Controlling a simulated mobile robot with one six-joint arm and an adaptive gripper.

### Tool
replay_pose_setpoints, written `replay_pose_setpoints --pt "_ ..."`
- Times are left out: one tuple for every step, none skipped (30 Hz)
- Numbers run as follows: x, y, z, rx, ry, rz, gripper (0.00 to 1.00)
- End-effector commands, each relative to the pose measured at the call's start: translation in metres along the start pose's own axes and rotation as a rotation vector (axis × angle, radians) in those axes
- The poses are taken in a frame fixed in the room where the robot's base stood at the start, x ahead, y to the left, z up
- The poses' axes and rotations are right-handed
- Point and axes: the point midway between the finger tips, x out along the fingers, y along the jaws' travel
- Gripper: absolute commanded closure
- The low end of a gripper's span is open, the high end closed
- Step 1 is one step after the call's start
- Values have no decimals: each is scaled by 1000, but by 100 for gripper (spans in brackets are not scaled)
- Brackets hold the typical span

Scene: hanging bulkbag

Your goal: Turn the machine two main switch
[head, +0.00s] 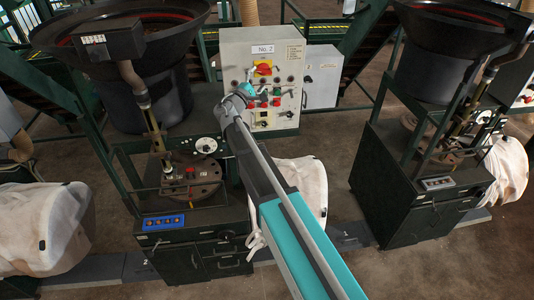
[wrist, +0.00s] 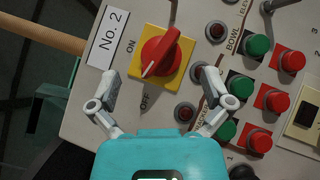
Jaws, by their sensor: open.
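The machine two main switch is a red rotary knob on a yellow plate (wrist: 160,55), marked ON and OFF, beside a "No. 2" label (wrist: 108,37) in the wrist view. The knob's white pointer line is near the OFF side. In the head view the switch (head: 264,68) is high on the grey control panel (head: 235,50). My gripper (wrist: 155,85) is open, its two fingers apart below and to either side of the knob, with nothing between them. I cannot tell whether either finger touches the plate. In the head view my arm hides the gripper's fingertips.
Green buttons (wrist: 257,44) and red buttons (wrist: 292,60) sit right of the switch, close to the right finger. A grey box (head: 321,77) stands right of the panel. Black bowl feeders (head: 150,85) flank it. A white bulk bag (head: 300,185) lies below my arm.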

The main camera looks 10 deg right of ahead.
Motion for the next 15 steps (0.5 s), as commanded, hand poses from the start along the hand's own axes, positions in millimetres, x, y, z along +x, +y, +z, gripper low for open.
replay_pose_setpoints --pt "-9 -2 1 0 1 0 0" --pt "-14 -2 1 0 1 0 0" --pt "-19 -2 1 1 2 1 0" --pt "-24 -2 0 1 2 1 0" --pt "-28 -2 0 1 2 1 0" --pt "-33 -2 1 0 1 1 0" --pt "-37 -2 1 0 1 1 0" --pt "-42 -2 1 0 1 1 0" --pt "-47 -2 0 0 2 1 0" --pt "-52 -2 0 0 2 2 0" --pt "-56 -2 0 -1 2 2 0" --pt "-61 -2 1 -1 1 1 0" --pt "-65 -2 1 -1 1 1 0" --pt "-69 -2 1 -1 1 2 0" --pt "-75 -2 0 -1 2 2 0"
